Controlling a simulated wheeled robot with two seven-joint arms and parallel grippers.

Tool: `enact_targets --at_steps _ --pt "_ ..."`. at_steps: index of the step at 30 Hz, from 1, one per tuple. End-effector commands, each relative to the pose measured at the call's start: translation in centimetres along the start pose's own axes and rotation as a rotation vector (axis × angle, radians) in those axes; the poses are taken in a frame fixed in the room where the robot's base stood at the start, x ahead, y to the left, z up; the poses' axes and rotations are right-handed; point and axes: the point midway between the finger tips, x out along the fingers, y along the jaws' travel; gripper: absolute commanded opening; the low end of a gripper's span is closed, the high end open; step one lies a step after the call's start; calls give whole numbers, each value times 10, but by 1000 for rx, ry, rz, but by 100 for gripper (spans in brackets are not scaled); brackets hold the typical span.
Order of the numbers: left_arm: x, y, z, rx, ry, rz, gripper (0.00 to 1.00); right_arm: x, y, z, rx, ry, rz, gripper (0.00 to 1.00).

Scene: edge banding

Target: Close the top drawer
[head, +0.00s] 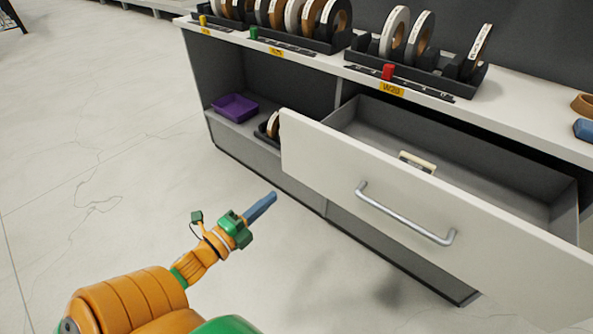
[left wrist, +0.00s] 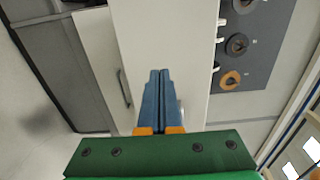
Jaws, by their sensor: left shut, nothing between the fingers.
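The top drawer (head: 430,229) is pulled open, with its white front standing out from the grey cabinet. A silver bar handle (head: 405,217) is on its front. A small pale item (head: 417,162) lies inside the drawer. My left gripper (head: 264,204) is in front of the cabinet, to the left of the drawer front and apart from the handle in the head view. Its blue fingers are shut together and empty, and they also show in the left wrist view (left wrist: 159,98) against a white panel. My right gripper is not in view.
The cabinet top (head: 518,95) carries black racks (head: 420,70) of banding rolls, with coloured tabs and yellow labels. An open shelf at the left holds a purple tray (head: 235,107) and some rolls (head: 273,126). The pale floor (head: 110,150) at left is clear.

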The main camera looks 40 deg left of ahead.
Motion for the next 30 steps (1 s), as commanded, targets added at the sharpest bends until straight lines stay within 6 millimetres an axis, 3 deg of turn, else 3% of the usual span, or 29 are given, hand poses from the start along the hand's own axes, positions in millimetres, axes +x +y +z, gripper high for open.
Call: enact_targets --at_steps 15,21,30 --pt "107 0 1 -5 -3 1 0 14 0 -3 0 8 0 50" --pt "125 1 1 -7 -3 4 0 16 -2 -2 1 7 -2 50" --pt "126 0 0 -7 -3 5 0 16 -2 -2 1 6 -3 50"
